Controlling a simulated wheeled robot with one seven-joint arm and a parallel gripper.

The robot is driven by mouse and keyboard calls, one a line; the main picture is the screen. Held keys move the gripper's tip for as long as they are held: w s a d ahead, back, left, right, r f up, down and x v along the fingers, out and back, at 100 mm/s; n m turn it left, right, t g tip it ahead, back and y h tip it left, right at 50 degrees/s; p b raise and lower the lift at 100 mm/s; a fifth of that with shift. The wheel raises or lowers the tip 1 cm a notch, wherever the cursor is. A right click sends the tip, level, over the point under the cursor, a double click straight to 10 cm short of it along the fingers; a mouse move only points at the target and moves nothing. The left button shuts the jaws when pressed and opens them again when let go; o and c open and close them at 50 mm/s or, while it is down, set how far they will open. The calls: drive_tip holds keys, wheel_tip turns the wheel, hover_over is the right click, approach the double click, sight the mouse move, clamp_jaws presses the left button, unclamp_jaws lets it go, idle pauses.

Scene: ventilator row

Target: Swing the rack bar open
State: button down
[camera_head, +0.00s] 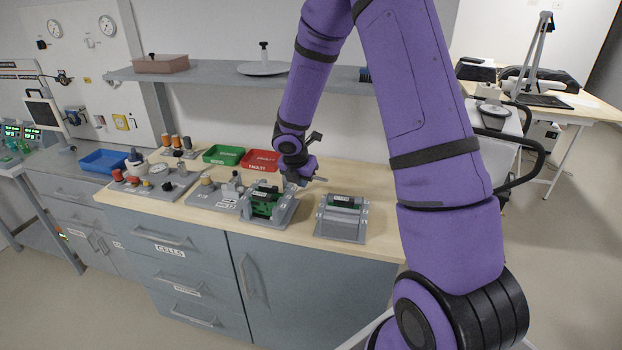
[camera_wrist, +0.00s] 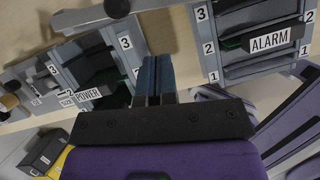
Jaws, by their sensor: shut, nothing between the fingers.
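Two grey card racks stand on the bench in the head view. The left rack (camera_head: 268,212) holds a green board, and the right rack (camera_head: 342,226) stands beside it. In the wrist view the left rack (camera_wrist: 128,42) has numbered slots and a POWER card (camera_wrist: 88,94). A grey bar (camera_wrist: 85,17) with a black knob (camera_wrist: 117,8) lies near its slot 3 end; I cannot tell whether it is latched. The right rack (camera_wrist: 212,62) holds an ALARM card (camera_wrist: 270,40). My gripper (camera_wrist: 155,62) is shut and empty, between the racks. It also shows in the head view (camera_head: 304,180).
Left of the racks are a board of small parts (camera_head: 215,193), another with a dial (camera_head: 150,184), a red tray (camera_head: 262,160), a green tray (camera_head: 223,155) and a blue tray (camera_head: 103,161). A shelf (camera_head: 220,76) overhangs the bench (camera_head: 290,232).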

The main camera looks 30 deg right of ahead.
drive_tip(key=v, duration=0.9)
drive_tip(key=shift+a, duration=0.45)
drive_tip(key=shift+s+r, duration=0.1)
drive_tip(key=w+d+f, duration=0.4)
drive_tip(key=d+f, duration=0.2)
drive_tip(key=f, duration=0.3)
drive_tip(key=shift+d, duration=0.3)
drive_tip(key=shift+f, duration=0.1)
